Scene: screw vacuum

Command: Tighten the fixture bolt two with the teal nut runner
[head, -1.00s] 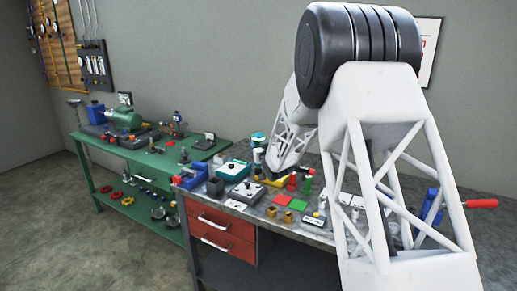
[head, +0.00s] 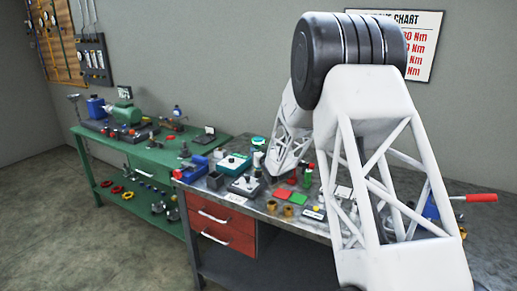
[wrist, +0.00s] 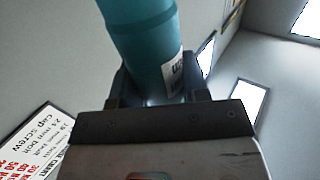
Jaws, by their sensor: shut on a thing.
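The teal nut runner (wrist: 145,35) fills the top middle of the wrist view, with a white label on its side. My gripper (wrist: 160,95) is shut on it, and its dark jaws sit on both sides of the teal body. In the head view, a teal-topped thing (head: 257,141) shows beside the end of my arm at the bench's back; I cannot tell whether it is the held runner. My jaws are not clear there. Fixture bolt two cannot be made out among the small parts, and my arm covers part of the bench.
The grey bench (head: 300,228) with red drawers (head: 226,233) is crowded. It holds a teal box (head: 234,163), a grey box (head: 245,186), red (head: 282,195) and green (head: 298,198) pads and brass pieces. A green bench (head: 150,155) stands left. A torque chart (head: 412,45) hangs behind.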

